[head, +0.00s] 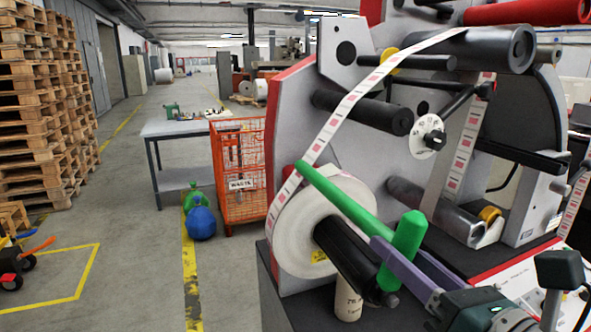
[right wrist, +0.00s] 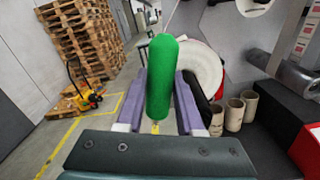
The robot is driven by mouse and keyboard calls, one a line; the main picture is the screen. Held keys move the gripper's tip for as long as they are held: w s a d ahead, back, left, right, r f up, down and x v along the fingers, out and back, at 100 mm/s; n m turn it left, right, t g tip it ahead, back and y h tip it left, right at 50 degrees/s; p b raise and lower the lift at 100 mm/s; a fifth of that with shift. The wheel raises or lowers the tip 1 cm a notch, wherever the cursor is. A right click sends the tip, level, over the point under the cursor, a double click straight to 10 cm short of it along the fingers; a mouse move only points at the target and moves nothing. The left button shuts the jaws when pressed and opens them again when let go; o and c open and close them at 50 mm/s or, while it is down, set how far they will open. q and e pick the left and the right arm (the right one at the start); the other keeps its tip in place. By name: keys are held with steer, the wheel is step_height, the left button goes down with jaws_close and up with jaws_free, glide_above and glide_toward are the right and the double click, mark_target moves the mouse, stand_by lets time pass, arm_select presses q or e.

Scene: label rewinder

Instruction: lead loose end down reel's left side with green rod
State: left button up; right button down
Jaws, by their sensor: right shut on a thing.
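The white reel (head: 318,218) sits on the machine's front on a black shaft (head: 352,262); part of it also shows in the right wrist view (right wrist: 205,68). The printed label strip (head: 345,105) runs from the upper roller down to the reel's left edge, where its lower part lies along the rim. My right gripper (head: 402,252), with purple fingers, is shut on the upright grip of the green rod (head: 340,200). The rod's long arm crosses in front of the reel's top. Its tip is at the strip by the upper left; contact is unclear. My left gripper is out of view.
Black rollers (head: 362,112) and a white dial (head: 427,136) stand above and right of the reel. An orange waste cage (head: 240,170) stands behind to the left. Cardboard cores (right wrist: 235,112) stand below the reel.

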steer(key=shift+s+a+r+p, duration=0.15)
steer(key=shift+r+p, duration=0.2)
steer(key=shift+r, duration=0.2)
steer(key=shift+s, duration=0.35)
steer(key=v, duration=2.8)
steer(key=shift+r, duration=0.25)
steer(key=shift+p, duration=0.3)
